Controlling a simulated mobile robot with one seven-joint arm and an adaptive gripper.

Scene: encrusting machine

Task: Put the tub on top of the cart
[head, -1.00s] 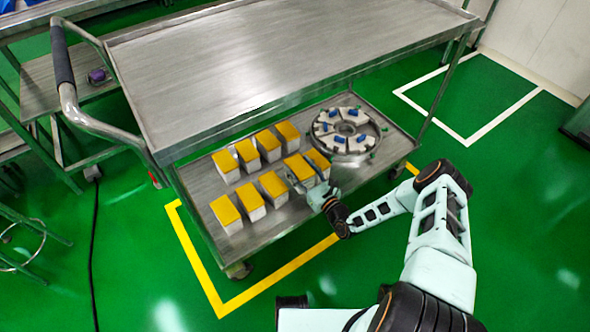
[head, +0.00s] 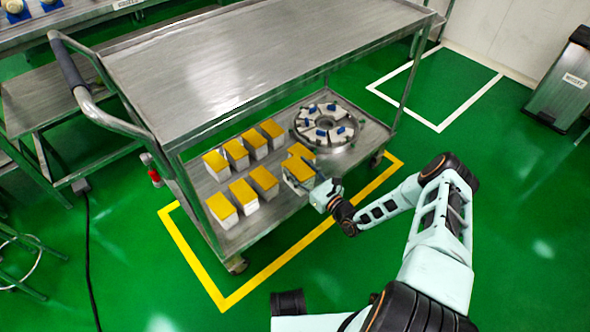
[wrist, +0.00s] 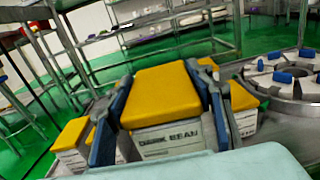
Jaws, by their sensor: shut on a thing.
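My gripper (head: 308,184) is shut on a white tub with a yellow lid (head: 298,168) at the front right of the cart's lower shelf. In the wrist view the two blue-padded fingers (wrist: 163,112) press the sides of this tub (wrist: 168,95), whose front reads "DARK BEAN". It looks upright; I cannot tell whether it is clear of the shelf. The cart (head: 250,60) has a bare, flat steel top above the shelf.
Several similar tubs (head: 219,211) stand in two rows on the lower shelf (head: 262,222). One stands close behind the held tub (head: 301,151). A round steel disc with blue-marked parts (head: 325,125) lies to the right. The cart top overhangs the shelf. Green floor lies open in front.

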